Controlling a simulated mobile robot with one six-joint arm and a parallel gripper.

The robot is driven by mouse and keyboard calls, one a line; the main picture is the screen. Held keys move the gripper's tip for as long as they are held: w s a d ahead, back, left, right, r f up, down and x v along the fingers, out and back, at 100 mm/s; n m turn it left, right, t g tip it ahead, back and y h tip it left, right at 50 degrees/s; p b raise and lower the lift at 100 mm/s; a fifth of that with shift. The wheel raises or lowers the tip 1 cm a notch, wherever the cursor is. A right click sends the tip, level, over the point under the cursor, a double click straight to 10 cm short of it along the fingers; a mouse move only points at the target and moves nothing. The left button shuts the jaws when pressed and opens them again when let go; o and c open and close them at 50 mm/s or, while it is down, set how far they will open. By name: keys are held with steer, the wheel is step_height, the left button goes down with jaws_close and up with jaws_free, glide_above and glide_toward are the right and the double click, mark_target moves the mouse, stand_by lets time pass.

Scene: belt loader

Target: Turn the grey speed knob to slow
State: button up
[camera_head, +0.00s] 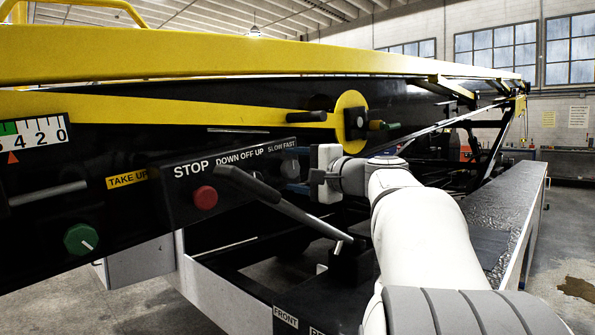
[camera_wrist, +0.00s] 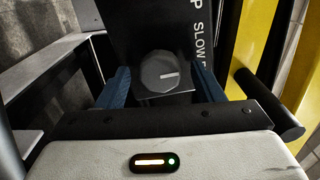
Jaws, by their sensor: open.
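The grey speed knob (camera_wrist: 158,72) is in the middle of the wrist view, with a short white mark pointing to the right, toward the lettering side. In the head view the knob (camera_head: 290,169) sits under the SLOW FAST lettering on the black control panel (camera_head: 232,165). My gripper (camera_wrist: 165,80) is open, with one blue finger on each side of the knob. Whether the fingers touch it I cannot tell. In the head view my gripper (camera_head: 312,180) is close in front of the panel.
A red STOP button (camera_head: 205,197) and a long dark lever (camera_head: 285,205) stand left of my gripper. A green knob (camera_head: 80,239) is further left. A black handle on a yellow part (camera_wrist: 268,103) lies close right of my gripper in the wrist view.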

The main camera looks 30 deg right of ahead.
steer(key=p+v, duration=0.1)
steer(key=v, duration=0.6)
steer(key=shift+s+d+r, duration=0.1)
steer(key=shift+s, duration=0.25)
